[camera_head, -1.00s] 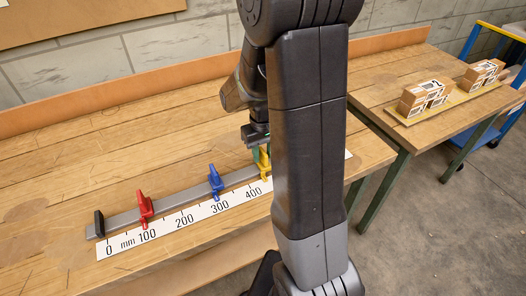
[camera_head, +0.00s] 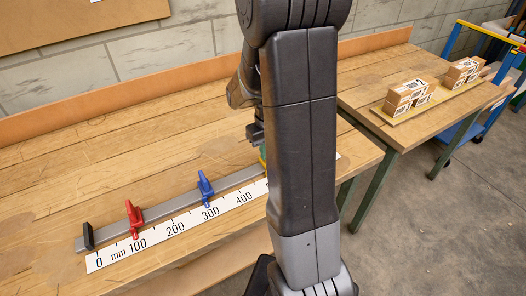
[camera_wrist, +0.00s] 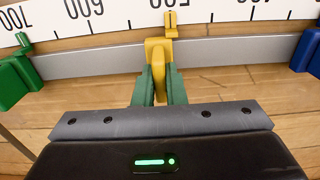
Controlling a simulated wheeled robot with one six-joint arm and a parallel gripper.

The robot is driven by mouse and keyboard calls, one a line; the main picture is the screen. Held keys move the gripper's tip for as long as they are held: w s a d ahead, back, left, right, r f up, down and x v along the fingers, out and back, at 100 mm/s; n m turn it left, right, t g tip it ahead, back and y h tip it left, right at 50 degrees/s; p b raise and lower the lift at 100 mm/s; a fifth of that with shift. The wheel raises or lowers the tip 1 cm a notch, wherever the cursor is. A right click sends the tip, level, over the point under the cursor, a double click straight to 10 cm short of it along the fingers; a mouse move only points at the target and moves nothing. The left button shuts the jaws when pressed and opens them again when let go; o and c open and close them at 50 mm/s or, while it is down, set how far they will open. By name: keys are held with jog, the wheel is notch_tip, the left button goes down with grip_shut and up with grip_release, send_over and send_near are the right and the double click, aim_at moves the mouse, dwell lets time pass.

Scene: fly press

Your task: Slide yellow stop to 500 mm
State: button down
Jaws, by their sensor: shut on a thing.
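The yellow stop (camera_wrist: 158,52) sits on the grey rail (camera_wrist: 225,57) in the wrist view. Its narrow pointer (camera_wrist: 170,22) lies over the white scale at the 500 label, which is partly cut off by the top edge. The pointer covers the tick there, so a small offset cannot be told. My gripper (camera_wrist: 160,80) is shut on the yellow stop, with a green finger on each side. In the head view my arm hides nearly all of the stop; a yellow sliver (camera_head: 262,155) shows. The scale (camera_head: 190,222) reads upside down in the wrist view.
A green stop (camera_wrist: 18,78) is on the 700 side and a blue stop (camera_wrist: 308,52) on the other, both apart from my fingers. A red stop (camera_head: 133,217) stands near 100. Boxes (camera_head: 410,92) stand on the right table. A trolley (camera_head: 460,128) is beyond.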

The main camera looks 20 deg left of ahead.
jog(key=c, duration=1.5)
grip_release()
notch_tip(320, 180, up, 14)
jog(key=shift+f, duration=0.1)
notch_tip(320, 180, down, 14)
jog(key=shift+r, duration=0.2)
jog(key=shift+s+a+f, duration=0.15)
jog(key=shift+s+a, duration=0.25)
jog(key=shift+s, duration=0.05)
